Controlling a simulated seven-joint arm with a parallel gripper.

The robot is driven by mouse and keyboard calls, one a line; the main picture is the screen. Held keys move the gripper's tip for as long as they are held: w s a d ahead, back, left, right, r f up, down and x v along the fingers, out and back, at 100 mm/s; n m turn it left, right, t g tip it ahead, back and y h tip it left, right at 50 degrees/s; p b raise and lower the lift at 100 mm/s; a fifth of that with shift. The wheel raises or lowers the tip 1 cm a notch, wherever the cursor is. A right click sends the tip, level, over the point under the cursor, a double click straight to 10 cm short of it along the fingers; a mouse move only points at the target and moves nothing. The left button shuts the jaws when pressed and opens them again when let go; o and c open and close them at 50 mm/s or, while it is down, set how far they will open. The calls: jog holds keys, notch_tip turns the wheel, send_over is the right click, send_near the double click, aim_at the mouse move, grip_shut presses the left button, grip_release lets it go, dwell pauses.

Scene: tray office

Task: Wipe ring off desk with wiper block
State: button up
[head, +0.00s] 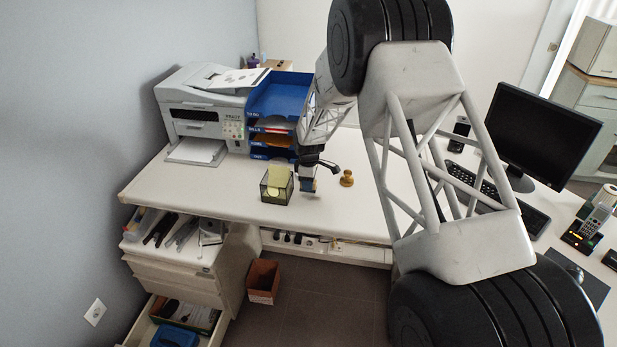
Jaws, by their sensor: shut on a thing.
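My gripper (311,177) is low over the desk (220,190), between the note holder and a small brown knob-like object. It is shut on a small block (308,185), seen as a blue and brownish shape between the fingers, which I take for the wiper block. The block is at or just above the desk top; I cannot tell if it touches. The ring cannot be made out; the gripper and block may cover part of the desk there.
The dark note holder with yellow notes (276,184) stands close left of the gripper. The brown knob-like object (347,178) stands close right. Blue stacked trays (278,95) and a printer (205,105) are behind. A monitor (545,130) and keyboard (470,182) are at right.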

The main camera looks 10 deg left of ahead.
aim_at(314, 190)
jog(key=shift+f, duration=0.85)
jog(key=shift+d+f, duration=0.4)
jog(key=shift+f, duration=0.05)
jog(key=shift+c, duration=0.3)
jog(key=shift+d+f, duration=0.3)
jog(key=shift+d, duration=1.35)
jog(key=shift+a, duration=0.25)
jog(key=shift+a+f, duration=0.1)
jog(key=shift+a, duration=0.35)
jog(key=shift+c, duration=0.2)
jog(key=shift+a+f, duration=0.1)
jog(key=shift+a, duration=0.15)
jog(key=shift+a+r, duration=0.3)
jog(key=shift+a, duration=0.45)
jog(key=shift+a+f, duration=0.15)
jog(key=shift+a, duration=0.15)
jog(key=shift+r, duration=4.15)
